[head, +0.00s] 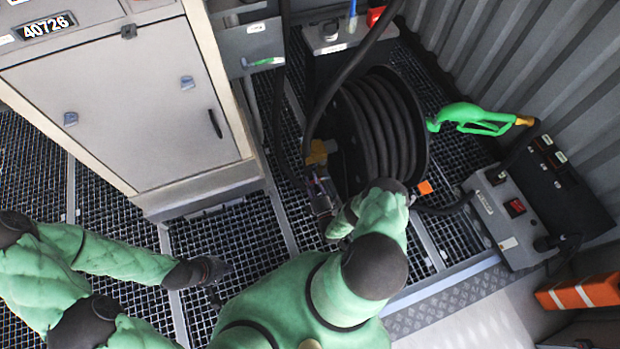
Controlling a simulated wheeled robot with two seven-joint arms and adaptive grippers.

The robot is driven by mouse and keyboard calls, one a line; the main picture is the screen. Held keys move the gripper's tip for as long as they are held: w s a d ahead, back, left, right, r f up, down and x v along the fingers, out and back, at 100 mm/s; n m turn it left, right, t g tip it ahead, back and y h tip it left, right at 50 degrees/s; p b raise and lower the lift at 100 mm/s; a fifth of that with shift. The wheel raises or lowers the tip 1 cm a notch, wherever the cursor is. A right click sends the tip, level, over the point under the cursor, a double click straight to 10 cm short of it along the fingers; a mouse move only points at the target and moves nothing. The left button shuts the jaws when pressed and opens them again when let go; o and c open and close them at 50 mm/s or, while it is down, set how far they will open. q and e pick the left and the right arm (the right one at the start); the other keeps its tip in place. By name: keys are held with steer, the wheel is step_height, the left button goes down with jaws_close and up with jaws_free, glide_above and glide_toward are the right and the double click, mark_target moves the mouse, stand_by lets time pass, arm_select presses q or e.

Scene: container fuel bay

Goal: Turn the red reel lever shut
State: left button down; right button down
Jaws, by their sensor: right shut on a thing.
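My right gripper (318,185) is at the left side of the hose reel (385,125), just below a yellow-brown fitting (320,150). It is shut on a part there, which appears to be the red reel lever; the fingers hide nearly all of it, so its angle cannot be told. My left gripper (220,281) is low over the floor grating, left of the reel. Its fingers look apart with nothing between them.
A grey cabinet (150,110) stands at the left. A green fuel nozzle (475,117) is right of the reel, above a grey control box (512,215). Blue (352,17) and red (376,15) parts show at the top. Black hoses run around the reel.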

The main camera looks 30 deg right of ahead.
steer(key=shift+d, duration=0.2)
steer(key=c, duration=1)
jaws_free()
steer(key=shift+s+a, duration=0.1)
steer(key=shift+s, duration=0.15)
steer(key=v, duration=1.1)
steer(key=shift+s+a+f, duration=0.1)
steer(key=shift+s, duration=0.2)
